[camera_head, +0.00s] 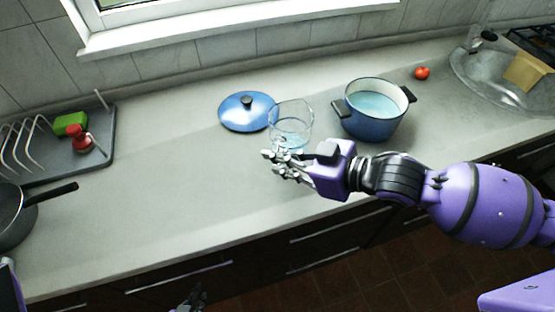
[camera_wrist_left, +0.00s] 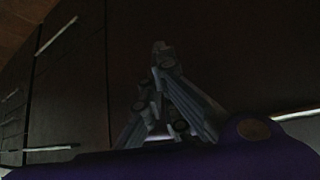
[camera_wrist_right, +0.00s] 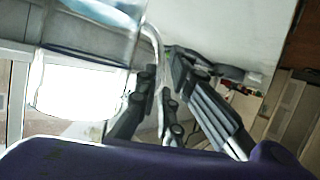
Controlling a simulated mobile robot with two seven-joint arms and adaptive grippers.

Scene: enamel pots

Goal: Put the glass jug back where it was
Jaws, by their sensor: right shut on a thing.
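The clear glass jug (camera_head: 291,113) is in the middle of the head view, beside the blue lid (camera_head: 239,112) and left of the blue pot (camera_head: 372,122). It looks upright over the counter; I cannot tell whether its base touches. My right gripper (camera_head: 270,156) is at the jug's near side, shut on its handle. In the right wrist view the jug (camera_wrist_right: 85,75) fills the upper left, and its handle (camera_wrist_right: 155,45) runs down between the fingers (camera_wrist_right: 165,85). My left gripper (camera_head: 192,298) is low in front of the drawers; its fingertips (camera_wrist_left: 161,55) meet, empty.
The blue pot holds pale blue liquid. A tomato (camera_head: 422,73) and a sink (camera_head: 500,80) are at the right. A grey dish rack (camera_head: 50,165) and a dark pan (camera_head: 12,225) are at the left. The counter (camera_head: 170,190) between rack and jug is clear.

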